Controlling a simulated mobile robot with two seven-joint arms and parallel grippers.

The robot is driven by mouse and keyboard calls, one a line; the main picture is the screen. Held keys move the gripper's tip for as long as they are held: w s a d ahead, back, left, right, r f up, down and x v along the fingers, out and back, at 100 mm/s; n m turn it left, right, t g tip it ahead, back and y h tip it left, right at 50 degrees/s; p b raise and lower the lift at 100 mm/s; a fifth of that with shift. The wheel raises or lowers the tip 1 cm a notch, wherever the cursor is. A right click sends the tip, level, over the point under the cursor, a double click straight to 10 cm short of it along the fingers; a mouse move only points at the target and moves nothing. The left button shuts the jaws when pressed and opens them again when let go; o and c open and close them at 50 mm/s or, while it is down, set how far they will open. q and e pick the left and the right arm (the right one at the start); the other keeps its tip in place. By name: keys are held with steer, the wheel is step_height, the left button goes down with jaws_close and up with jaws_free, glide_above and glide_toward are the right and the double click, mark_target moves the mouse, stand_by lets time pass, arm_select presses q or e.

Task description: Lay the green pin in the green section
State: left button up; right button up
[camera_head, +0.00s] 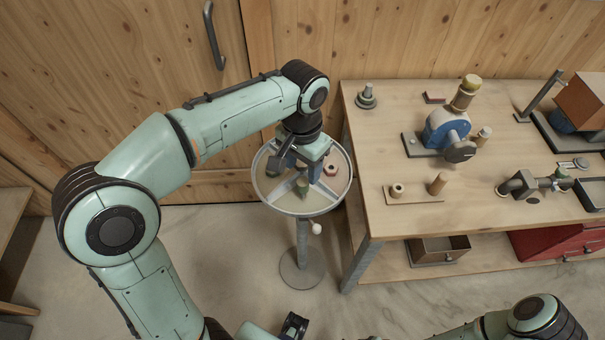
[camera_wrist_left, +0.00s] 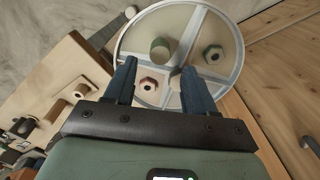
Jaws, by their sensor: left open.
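The round tray (camera_head: 343,201) on a stand is split into sections by white spokes.
A wooden workbench (camera_head: 380,222) stands right of the tray, close to its rim. It holds a blue machine (camera_head: 442,128), a small board with two pegs (camera_head: 412,196) and pipe fittings (camera_head: 530,184). A wooden wall (camera_head: 80,90) with a dark handle (camera_head: 214,36) is behind.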

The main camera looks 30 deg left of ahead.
mark_target(303, 182)
arm_select(q)
step_height(303, 182, up, 5)
steer(key=shift+r+p, duration=0.2)
steer(key=shift+p, duration=0.25)
stand_by(0.3)
